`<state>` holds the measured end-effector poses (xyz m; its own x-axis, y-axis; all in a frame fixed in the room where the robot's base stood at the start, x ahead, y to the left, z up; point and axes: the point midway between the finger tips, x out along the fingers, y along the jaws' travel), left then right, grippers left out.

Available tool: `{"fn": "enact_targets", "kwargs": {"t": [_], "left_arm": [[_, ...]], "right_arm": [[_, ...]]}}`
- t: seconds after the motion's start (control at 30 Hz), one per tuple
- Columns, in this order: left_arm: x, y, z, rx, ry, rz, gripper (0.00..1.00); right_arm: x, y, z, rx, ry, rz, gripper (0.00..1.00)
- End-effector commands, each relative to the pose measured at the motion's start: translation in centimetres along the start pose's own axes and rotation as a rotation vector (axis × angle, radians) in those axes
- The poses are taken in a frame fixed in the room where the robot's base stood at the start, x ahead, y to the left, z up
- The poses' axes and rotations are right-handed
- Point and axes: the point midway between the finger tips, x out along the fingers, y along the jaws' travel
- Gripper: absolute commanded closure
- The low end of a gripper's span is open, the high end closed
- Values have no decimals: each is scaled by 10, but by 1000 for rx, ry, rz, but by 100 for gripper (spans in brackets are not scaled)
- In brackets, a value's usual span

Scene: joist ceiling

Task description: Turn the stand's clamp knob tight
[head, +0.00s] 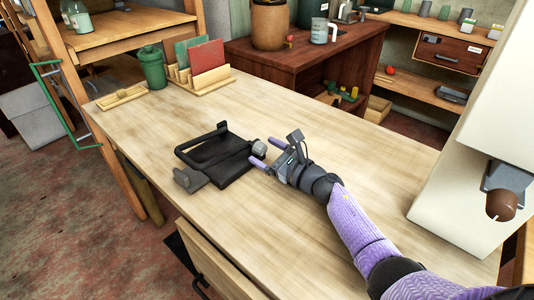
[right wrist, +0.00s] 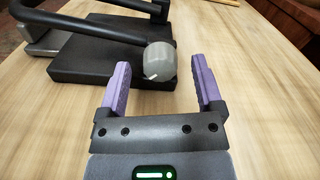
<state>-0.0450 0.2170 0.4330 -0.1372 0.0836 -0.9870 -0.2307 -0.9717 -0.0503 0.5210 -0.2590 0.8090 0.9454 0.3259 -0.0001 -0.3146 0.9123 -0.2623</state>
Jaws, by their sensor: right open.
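The stand (head: 218,154) is a black frame on a flat dark base, lying on the wooden table in the head view. Its grey clamp knob (head: 259,147) is on the right side of the frame, facing my right gripper. In the right wrist view the knob (right wrist: 160,61) is a grey rounded cylinder with a small pale pointer at its lower edge. My right gripper (head: 256,151) is open, with purple fingers pointing at the knob. In the right wrist view, the fingertips (right wrist: 160,65) lie to either side of the knob in the picture; contact is not visible. My left gripper is not in view.
The wooden table (head: 310,120) is mostly clear around the stand. A green canister (head: 151,67), a wooden tray (head: 122,98) and a rack of folders (head: 205,65) stand at its far left. A large pale machine (head: 465,165) stands at the right edge.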

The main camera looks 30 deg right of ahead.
Motion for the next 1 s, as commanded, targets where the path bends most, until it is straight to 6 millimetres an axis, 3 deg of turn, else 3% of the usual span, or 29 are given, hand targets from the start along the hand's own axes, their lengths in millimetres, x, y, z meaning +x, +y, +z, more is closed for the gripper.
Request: {"fn": "enact_targets", "kwargs": {"t": [0.13, 0.53, 1.0], "left_arm": [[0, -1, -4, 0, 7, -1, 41], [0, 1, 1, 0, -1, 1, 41], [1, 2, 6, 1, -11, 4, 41]], "right_arm": [[0, 0, 0, 0, 0, 0, 18], [0, 0, 0, 0, 0, 0, 100], [-1, 0, -1, 120, 1, 0, 100]]}}
